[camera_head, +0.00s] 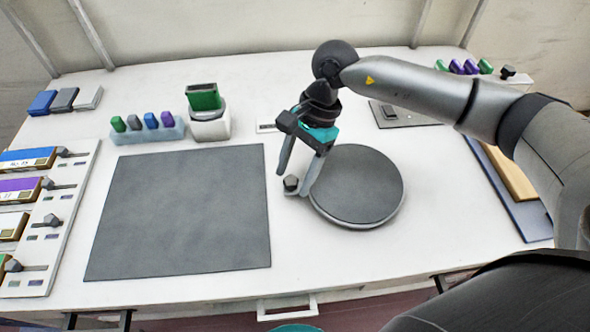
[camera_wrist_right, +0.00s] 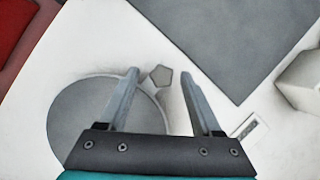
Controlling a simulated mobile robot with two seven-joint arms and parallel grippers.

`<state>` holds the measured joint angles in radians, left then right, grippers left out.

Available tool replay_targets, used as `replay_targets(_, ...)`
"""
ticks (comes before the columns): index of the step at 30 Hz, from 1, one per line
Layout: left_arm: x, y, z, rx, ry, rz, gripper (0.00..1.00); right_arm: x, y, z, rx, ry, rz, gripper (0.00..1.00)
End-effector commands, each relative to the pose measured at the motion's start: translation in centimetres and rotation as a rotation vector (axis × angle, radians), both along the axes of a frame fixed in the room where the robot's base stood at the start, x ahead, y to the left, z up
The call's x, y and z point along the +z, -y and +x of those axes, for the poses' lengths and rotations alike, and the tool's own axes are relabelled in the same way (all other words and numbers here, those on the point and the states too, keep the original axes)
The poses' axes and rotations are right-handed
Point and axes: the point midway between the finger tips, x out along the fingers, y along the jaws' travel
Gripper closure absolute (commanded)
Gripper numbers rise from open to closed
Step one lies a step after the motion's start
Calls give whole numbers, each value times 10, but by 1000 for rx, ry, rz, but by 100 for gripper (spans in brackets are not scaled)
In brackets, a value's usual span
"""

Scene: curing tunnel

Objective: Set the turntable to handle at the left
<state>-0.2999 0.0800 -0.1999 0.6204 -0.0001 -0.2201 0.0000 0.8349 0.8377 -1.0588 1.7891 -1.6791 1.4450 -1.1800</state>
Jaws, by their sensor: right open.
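The turntable (camera_head: 360,184) is a round dark grey disc with a light rim, right of the middle of the table. Its handle, a small dark faceted knob (camera_head: 291,183), stands out from the rim on the disc's left side. My right gripper (camera_head: 293,181) is open over the handle, one finger on either side of it in the picture. In the right wrist view the knob (camera_wrist_right: 161,77) shows between the fingertips, nearer the left finger, with nothing gripped. I cannot tell how far the fingertips are above it. My left gripper is out of view.
A large grey mat (camera_head: 182,210) lies left of the turntable. Behind it stand a rack of coloured pieces (camera_head: 147,134) and a white holder with a green block (camera_head: 208,122). A panel with sliders (camera_head: 55,215) is at the far left. The table in front of the turntable is clear.

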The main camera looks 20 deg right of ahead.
Motion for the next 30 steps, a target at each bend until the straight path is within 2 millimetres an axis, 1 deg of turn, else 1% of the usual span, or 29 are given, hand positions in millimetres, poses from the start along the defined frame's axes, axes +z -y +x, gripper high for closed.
replay_targets(5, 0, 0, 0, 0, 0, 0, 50, 3, 1, 2, -2, 3, 0, 34)
replay_targets(8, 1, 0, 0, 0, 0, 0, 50, 14, 6, 4, -4, 6, -1, 34)
replay_targets(11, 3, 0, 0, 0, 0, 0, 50, 31, 12, 7, -3, 6, -2, 34)
replay_targets(18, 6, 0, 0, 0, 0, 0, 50, 85, 32, 16, -4, 7, 0, 34)
replay_targets(21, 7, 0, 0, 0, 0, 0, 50, 106, 40, 19, -4, 4, 0, 34)
replay_targets(24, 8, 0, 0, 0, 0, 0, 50, 121, 46, 21, -1, 3, -1, 34)
replay_targets(27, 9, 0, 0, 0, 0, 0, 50, 133, 50, 23, -1, 2, 0, 34)
replay_targets(30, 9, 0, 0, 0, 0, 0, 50, 138, 53, 24, -1, 0, 0, 34)
